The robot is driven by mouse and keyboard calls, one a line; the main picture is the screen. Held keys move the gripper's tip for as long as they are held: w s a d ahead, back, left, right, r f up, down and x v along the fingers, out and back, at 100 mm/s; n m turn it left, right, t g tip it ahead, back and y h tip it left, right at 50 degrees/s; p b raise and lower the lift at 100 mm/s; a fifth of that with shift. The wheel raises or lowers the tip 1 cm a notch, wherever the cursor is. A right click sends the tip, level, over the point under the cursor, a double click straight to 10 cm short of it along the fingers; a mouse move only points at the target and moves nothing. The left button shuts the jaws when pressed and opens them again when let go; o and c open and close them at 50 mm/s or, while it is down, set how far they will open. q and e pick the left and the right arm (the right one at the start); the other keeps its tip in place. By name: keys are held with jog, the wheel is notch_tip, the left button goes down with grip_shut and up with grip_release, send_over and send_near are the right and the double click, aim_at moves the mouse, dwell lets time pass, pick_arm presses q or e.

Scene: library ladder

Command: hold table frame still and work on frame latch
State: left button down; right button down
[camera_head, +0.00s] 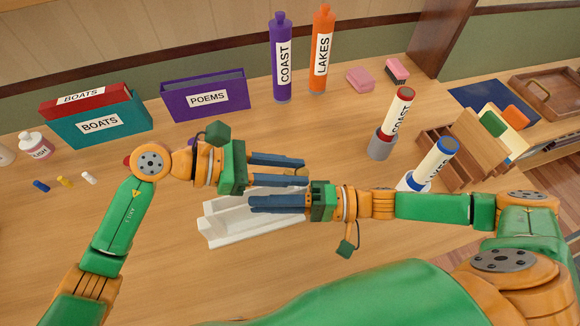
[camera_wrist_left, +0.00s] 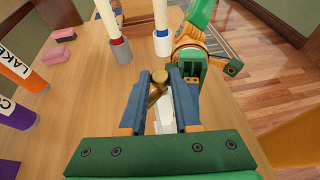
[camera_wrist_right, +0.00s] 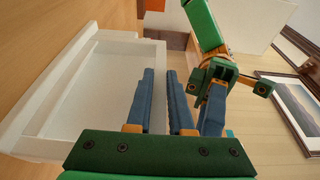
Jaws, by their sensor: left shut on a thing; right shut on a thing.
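The white table frame (camera_head: 225,227) lies on the wooden table in front of me. It also shows in the right wrist view (camera_wrist_right: 95,85), left of the fingers. My left gripper (camera_head: 303,169) reaches in from the left above the frame's far right part. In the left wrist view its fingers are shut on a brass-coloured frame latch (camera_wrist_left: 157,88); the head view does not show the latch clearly. My right gripper (camera_head: 250,203) reaches in from the right, low over the frame. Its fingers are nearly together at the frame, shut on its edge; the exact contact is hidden.
Books labelled BOATS (camera_head: 100,122) and POEMS (camera_head: 205,94) stand at the back left. Purple COAST (camera_head: 283,60) and orange LAKES (camera_head: 320,50) bottles stand behind. Cylinders in holders (camera_head: 382,145) and a wooden card box (camera_head: 455,155) are at right. The table's front left is clear.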

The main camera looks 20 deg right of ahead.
pick_arm(q)
jog(key=n+t, duration=0.2)
jog(key=s+n+t, duration=0.1)
jog(key=n+t, duration=0.1)
jog(key=t, duration=0.1)
jog(key=shift+s+d+f+n+t+y, duration=0.1)
jog(key=shift+s+f+n+t+y, duration=0.05)
jog(key=shift+n+t+y, duration=0.2)
jog(key=shift+s+n+t+y, duration=0.15)
jog(key=shift+n+t+y, duration=0.1)
jog(key=shift+n+t, duration=0.55)
jog(key=shift+n, duration=0.35)
